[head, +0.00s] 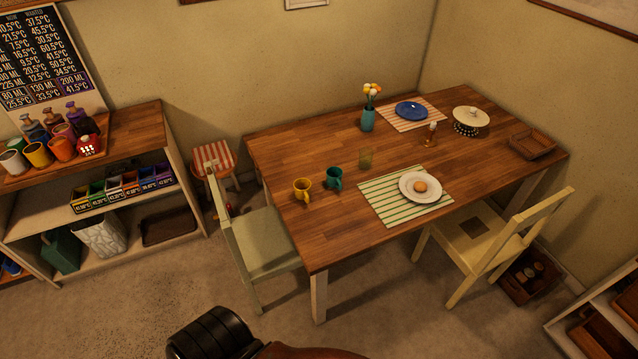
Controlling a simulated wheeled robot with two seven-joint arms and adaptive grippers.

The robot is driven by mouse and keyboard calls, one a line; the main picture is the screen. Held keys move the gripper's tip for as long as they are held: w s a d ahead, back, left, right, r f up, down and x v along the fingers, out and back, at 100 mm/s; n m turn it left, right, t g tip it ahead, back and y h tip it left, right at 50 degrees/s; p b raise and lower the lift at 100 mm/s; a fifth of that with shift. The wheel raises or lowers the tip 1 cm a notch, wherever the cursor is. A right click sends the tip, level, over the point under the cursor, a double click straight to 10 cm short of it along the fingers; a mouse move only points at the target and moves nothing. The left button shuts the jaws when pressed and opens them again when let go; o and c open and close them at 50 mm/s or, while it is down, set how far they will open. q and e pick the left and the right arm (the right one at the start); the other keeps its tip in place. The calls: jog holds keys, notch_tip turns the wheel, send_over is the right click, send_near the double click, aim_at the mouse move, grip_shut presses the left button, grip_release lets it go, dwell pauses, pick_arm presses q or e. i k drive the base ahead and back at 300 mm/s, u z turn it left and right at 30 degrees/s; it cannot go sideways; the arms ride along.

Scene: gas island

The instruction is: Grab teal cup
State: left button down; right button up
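The teal cup (334,179) stands upright on the left part of the wooden dining table (300,229), with its handle toward the lower right. A teal vase (368,119) with flowers is farther back on the table. Neither of my grippers shows in the head view.
A green chair (262,244) stands at the table's left end and a pale yellow chair (490,240) at its front right. A striped placemat (385,208) holds a white plate (411,193). A shelf unit (150,125) with cups and bins stands left. Floor (130,290) is clear at the lower left.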

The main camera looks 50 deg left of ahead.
aim_at(334, 174)
jog(key=u, duration=1.85)
